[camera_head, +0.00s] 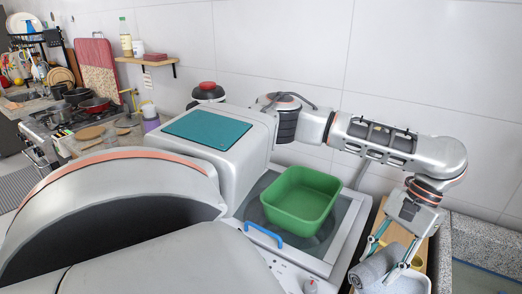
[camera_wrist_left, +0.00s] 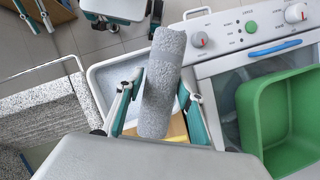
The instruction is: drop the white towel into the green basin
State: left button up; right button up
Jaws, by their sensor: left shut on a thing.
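The towel (camera_head: 372,268) is a rolled, speckled light grey cloth at the lower right of the head view. It also shows in the wrist view (camera_wrist_left: 163,75). My left gripper (camera_head: 382,260) points down and is shut on the roll, with one finger on each side in the wrist view. The green basin (camera_head: 300,198) is an open square tub on the glass top of a white appliance, left of my gripper in the head view. It looks empty and also shows at the right of the wrist view (camera_wrist_left: 250,115).
The white appliance (camera_wrist_left: 235,65) has knobs and a blue handle (camera_head: 263,235) at its front. A white bin (camera_wrist_left: 104,75) lies below the towel, by a wooden board (camera_head: 392,232). White and teal parts at the wrist view's top left are unclear. A tiled wall stands behind.

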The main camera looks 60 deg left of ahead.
aim_at(296, 207)
jog(key=k+u, duration=0.1)
jog(key=u, duration=0.4)
jog(key=j+u, duration=0.1)
jog(key=u, duration=0.35)
jog(key=k+j+u, duration=0.1)
jog(key=u, duration=0.4)
jog(key=z, duration=0.55)
jog(key=j+z, duration=0.35)
jog(key=z, duration=0.15)
jog(key=k+j+z, duration=0.1)
jog(key=j+z, duration=0.2)
jog(key=z, duration=0.15)
jog(key=k+j+z, duration=0.5)
jog(key=j, duration=0.2)
jog(key=k+j, duration=0.2)
jog(key=j, duration=0.15)
jog(key=k+j+z, duration=0.1)
jog(key=j, duration=0.6)
jog(key=i, duration=0.15)
